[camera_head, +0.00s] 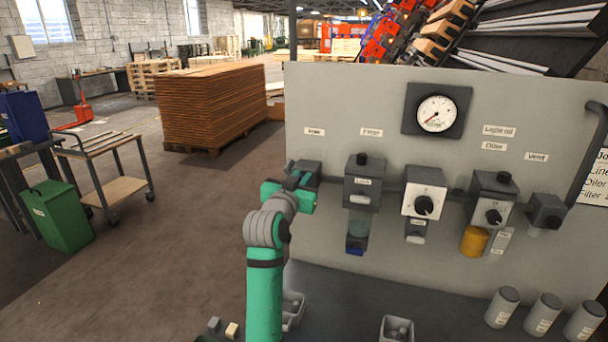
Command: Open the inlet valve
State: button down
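The inlet valve (308,167) is a dark grey block at the left end of the row of units on the grey panel. A small label (314,131) sits above it; its print is too small to read surely. My gripper (302,180), at the end of my green and grey arm, is right in front of the valve and covers its lower front. The valve's handle is hidden, and I cannot tell whether my fingers touch it or how far apart they are. The round pressure gauge (437,113) has its red needle pointing to the lower left.
Right of the valve along the panel (335,92) are a filter unit (364,183), a white-faced regulator (423,192), an oiler (493,197) and a vent block (546,211). Grey canisters (543,314) and a small bin (397,328) stand on the bench below.

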jog(key=shift+s+d+f+m, duration=0.1)
jog(key=shift+d+f+m, duration=0.25)
jog(key=shift+m, duration=2.5)
jog(key=shift+s+d+f+m, duration=0.15)
jog(key=shift+f+m, duration=0.25)
jog(key=shift+m, duration=2.4)
jog(key=shift+s+d+f+m, duration=0.1)
jog(key=shift+d+f+m, duration=0.25)
jog(key=shift+m, duration=2.5)
jog(key=c, duration=1.8)
grip_release()
jog(key=v, duration=1)
jog(key=shift+s+a+r, duration=0.1)
jog(key=shift+s+a, duration=0.05)
jog(key=shift+s, duration=0.2)
